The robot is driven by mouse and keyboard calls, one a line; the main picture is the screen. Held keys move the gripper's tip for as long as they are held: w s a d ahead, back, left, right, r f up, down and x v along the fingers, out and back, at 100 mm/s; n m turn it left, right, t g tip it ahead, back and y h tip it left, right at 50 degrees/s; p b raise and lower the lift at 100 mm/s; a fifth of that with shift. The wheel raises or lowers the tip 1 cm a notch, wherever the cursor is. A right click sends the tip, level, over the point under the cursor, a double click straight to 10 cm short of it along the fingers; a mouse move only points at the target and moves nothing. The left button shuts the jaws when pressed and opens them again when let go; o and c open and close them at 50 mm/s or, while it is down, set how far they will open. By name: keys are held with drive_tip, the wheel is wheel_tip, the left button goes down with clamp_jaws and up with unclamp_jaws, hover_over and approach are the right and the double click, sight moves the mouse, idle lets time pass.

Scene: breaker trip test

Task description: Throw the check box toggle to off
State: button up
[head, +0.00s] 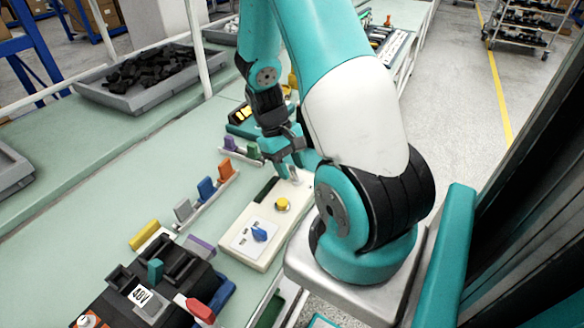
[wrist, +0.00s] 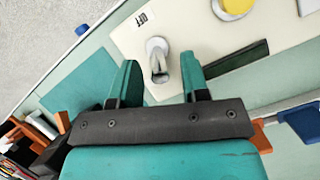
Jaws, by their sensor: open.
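The cream check box (head: 255,253) lies on the bench in the head view, with a yellow button (head: 282,204) and a blue knob (head: 259,235) on its face. In the wrist view, its metal toggle (wrist: 158,59) sits between my two teal fingers, with a gap on each side. The lever appears to point down the picture, away from the OFF label (wrist: 143,18) at its upper left. My gripper (wrist: 159,64) is open and holds nothing.
Grey, blue and orange blocks (head: 206,189) stand on a strip left of the box. A grey tray of black parts (head: 150,70) is farther back.

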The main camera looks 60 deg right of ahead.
drive_tip(key=shift+s+f, duration=0.2)
drive_tip(key=shift+f, duration=0.25)
clamp_jaws()
